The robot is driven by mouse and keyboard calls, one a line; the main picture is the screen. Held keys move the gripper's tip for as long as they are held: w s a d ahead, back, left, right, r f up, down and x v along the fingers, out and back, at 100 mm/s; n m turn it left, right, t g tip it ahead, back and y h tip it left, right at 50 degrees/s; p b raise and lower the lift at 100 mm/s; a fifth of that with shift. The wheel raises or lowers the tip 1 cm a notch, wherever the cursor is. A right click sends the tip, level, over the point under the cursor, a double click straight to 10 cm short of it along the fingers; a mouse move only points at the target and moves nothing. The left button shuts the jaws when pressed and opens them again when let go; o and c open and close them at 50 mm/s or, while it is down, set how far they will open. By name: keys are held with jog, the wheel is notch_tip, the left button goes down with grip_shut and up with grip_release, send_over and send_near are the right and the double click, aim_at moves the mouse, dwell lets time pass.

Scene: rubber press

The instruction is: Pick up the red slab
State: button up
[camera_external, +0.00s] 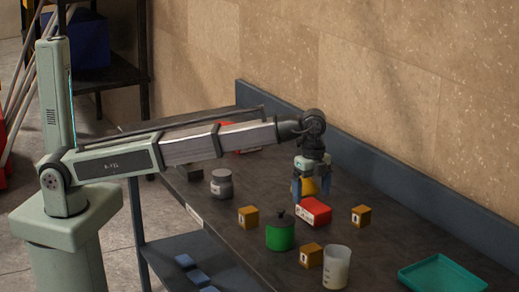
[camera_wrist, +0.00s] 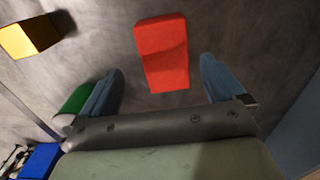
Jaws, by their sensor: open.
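The red slab (camera_external: 315,211) lies on the dark table under my gripper in the external view. In the wrist view the red slab (camera_wrist: 162,52) shows ahead of and between the two blue fingers. My gripper (camera_external: 311,190) points down, with its fingertips close to the slab; I cannot tell the exact height. In the wrist view my gripper (camera_wrist: 160,85) is open, with nothing held between its fingers. The slab's near end is in view and not covered by the fingers.
A teal tray (camera_external: 442,275) lies at front right. The table's raised back edge (camera_external: 400,177) runs along the wall.

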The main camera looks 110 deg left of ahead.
aim_at(314, 205)
jog(key=shift+w+a+f, duration=0.1)
jog(key=shift+w+f, duration=0.1)
jog(key=shift+f, duration=1.2)
jog(key=shift+w+f, duration=0.2)
jog(key=shift+f, duration=1.15)
jog(key=shift+c, duration=0.4)
jog(key=c, duration=1.2)
